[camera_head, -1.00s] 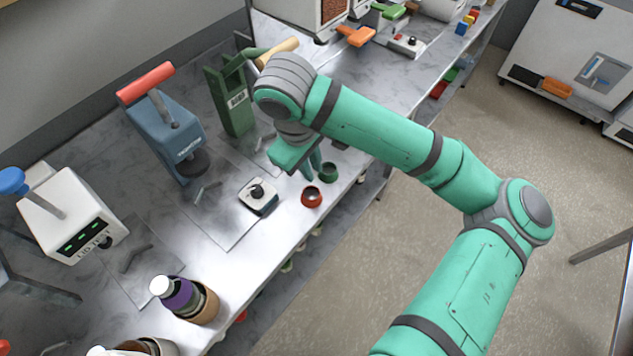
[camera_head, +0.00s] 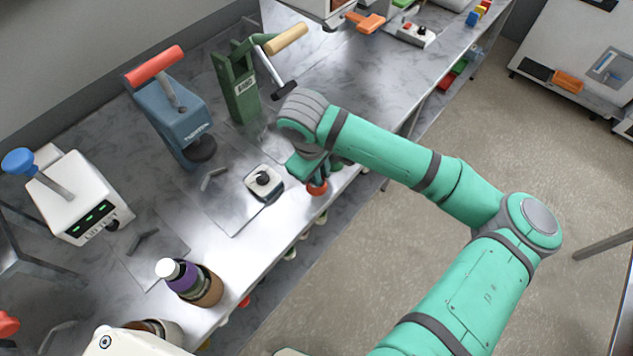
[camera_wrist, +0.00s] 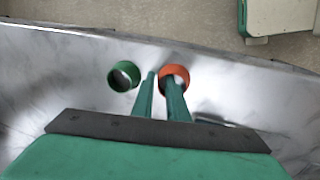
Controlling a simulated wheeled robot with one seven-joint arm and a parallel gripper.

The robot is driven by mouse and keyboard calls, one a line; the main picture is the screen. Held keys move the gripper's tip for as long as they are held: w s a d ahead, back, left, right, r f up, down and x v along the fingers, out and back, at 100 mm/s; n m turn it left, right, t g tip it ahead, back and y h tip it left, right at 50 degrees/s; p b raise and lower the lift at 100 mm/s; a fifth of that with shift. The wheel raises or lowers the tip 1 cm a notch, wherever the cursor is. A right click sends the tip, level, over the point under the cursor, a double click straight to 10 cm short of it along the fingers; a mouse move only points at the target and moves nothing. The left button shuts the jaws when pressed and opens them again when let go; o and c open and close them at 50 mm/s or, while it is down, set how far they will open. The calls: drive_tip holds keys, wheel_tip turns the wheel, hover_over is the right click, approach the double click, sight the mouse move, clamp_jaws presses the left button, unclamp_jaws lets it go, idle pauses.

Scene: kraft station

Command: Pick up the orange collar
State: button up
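The orange collar (camera_head: 318,190) is a small round ring near the front edge of the metal bench. In the wrist view the orange collar (camera_wrist: 184,71) lies ahead of my gripper. My gripper (camera_wrist: 161,78) is open, with a narrow gap between its two green fingers. The right finger overlaps the collar's opening and the left finger is just outside its left side. I cannot tell whether either finger touches it or how deep the right one reaches. In the head view my gripper (camera_head: 314,174) is right over the collar and partly hides it.
A green collar (camera_wrist: 112,77) stands close to the left in the wrist view. A white box with a black knob (camera_head: 264,182) sits beside my gripper. A blue press (camera_head: 172,118) and a green press (camera_head: 238,88) stand behind. The bench's front edge is close.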

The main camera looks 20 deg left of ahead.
clamp_jaws()
drive_tip(key=shift+r, duration=0.55)
drive_tip(key=v, duration=0.2)
drive_tip(key=shift+r, duration=0.35)
drive_tip(key=s+d+r, duration=0.2)
drive_tip(key=s+r, duration=0.7)
drive_tip(key=s, duration=0.4)
drive_tip(key=shift+s, duration=0.25)
drive_tip(key=shift+r, duration=0.1)
